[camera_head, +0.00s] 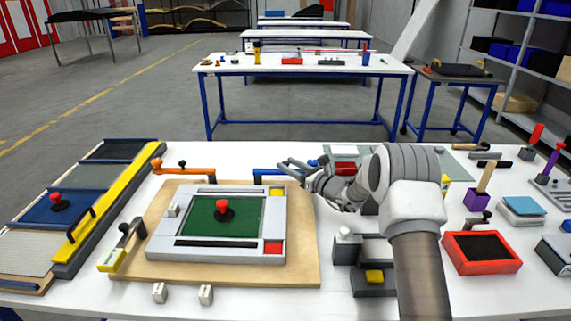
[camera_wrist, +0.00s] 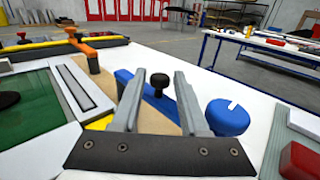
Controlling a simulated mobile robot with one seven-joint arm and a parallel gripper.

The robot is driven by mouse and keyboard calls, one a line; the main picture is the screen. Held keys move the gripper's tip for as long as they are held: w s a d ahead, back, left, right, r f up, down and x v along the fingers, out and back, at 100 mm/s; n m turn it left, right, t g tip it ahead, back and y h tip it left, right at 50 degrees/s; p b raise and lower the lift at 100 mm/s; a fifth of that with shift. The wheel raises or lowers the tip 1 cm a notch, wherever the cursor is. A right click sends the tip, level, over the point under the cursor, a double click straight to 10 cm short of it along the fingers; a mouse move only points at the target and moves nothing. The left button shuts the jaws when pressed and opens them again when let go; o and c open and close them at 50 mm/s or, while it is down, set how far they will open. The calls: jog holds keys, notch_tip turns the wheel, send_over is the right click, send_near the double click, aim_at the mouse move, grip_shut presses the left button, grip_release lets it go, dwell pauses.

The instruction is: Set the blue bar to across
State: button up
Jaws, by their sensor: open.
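The blue bar (camera_head: 268,173) lies behind the back right corner of the wooden board in the head view, partly hidden by my gripper. In the wrist view the bar (camera_wrist: 152,97) runs slantwise between my fingers, with a black knob (camera_wrist: 159,82) standing on it. A round blue piece with a white mark (camera_wrist: 228,117) is just right of my right finger. My gripper (camera_head: 287,164) is open over the bar. In the wrist view its two fingers (camera_wrist: 158,80) stand on either side of the bar and knob; I cannot tell whether they touch.
An orange bar (camera_head: 186,171) with a dark knob lies left of the blue bar. The wooden board (camera_head: 300,270) carries a grey frame with a green panel (camera_head: 205,222). Grey blocks (camera_head: 362,250) stand to its right, near my arm. A red tray (camera_head: 510,261) is further right.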

jog(key=shift+x, duration=0.95)
grip_shut()
dwell(0.8)
